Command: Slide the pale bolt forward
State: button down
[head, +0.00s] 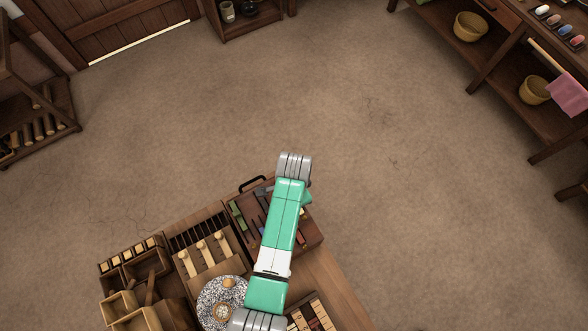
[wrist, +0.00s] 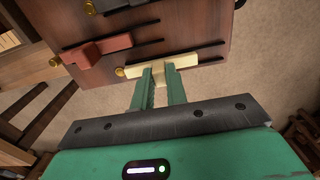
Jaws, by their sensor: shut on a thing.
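The pale bolt (wrist: 186,63) lies along the near edge of a dark wooden board (wrist: 205,22) in the wrist view. A brass knob sits at its left end and a dark slot runs off to its right. My gripper (wrist: 160,70) has its two green fingers closed on the raised middle of the pale bolt. A red bolt (wrist: 97,52) with its own slot and brass knob lies just beyond, to the left. A dark grey bolt shows partly at the top edge.
Left of the board stands a slotted wooden rack (head: 205,262) with pale pegs. Nearer are a speckled round stone (head: 208,297), small wooden boxes (head: 140,318) and a tray of blocks (head: 311,316). Open floor lies beyond the bench; shelves stand at the upper right.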

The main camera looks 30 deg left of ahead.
jog(key=w+a+b, duration=0.1)
jog(key=w+a, duration=0.1)
jog(key=a, duration=0.1)
jog(key=shift+w+a+f+b, duration=0.15)
jog(key=shift+a+b, duration=0.1)
jog(key=shift+b, duration=0.15)
jog(key=c, duration=1.4)
grip_release()
jog(key=shift+w+a, duration=0.1)
jog(key=shift+a, duration=0.05)
notch_tip(320, 180, up, 8)
jog(key=p, duration=0.2)
